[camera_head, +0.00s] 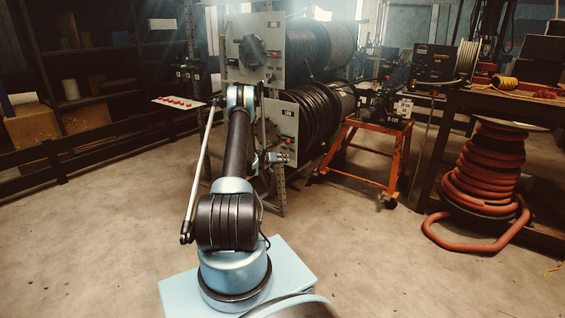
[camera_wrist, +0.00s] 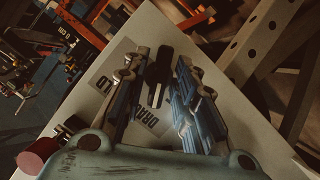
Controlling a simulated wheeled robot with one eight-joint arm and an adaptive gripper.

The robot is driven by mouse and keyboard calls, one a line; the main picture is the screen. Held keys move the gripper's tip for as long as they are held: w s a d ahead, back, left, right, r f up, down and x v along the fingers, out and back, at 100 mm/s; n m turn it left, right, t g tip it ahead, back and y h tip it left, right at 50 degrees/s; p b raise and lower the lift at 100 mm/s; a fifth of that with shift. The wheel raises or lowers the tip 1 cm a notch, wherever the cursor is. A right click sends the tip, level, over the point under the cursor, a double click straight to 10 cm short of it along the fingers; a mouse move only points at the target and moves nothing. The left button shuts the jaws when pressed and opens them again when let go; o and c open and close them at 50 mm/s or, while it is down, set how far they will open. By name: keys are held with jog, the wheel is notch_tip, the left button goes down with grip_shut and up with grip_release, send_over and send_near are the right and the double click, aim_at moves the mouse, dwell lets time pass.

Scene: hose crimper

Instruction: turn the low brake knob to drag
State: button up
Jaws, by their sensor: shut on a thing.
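The low brake knob (camera_wrist: 158,88) is a dark piece with a pale mark, seen between my fingers in the wrist view, partly hidden by them. My gripper (camera_wrist: 161,66) is shut on it, one finger on each side. The pale panel (camera_wrist: 218,112) behind it carries a label ending in "LD" and a label reading "DRAG", partly covered by the fingers. In the head view my gripper (camera_head: 271,158) is at the lower panel (camera_head: 285,118) of the hose rack. The knob is too small and covered to make out there.
An upper panel (camera_head: 271,32) with a large dark knob stands above. Coiled black hose (camera_head: 318,118) lies behind the lower panel. An orange cart (camera_head: 360,160) stands to its right, and a red hose reel (camera_head: 487,165) further right. A red button (camera_wrist: 38,155) shows in the wrist view.

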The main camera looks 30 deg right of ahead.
jog(key=shift+w+a, duration=0.15)
dwell(0.3)
jog(key=o, duration=0.8)
jog(key=shift+c, duration=0.2)
jog(key=v, duration=1.2)
jog(key=shift+f, duration=0.15)
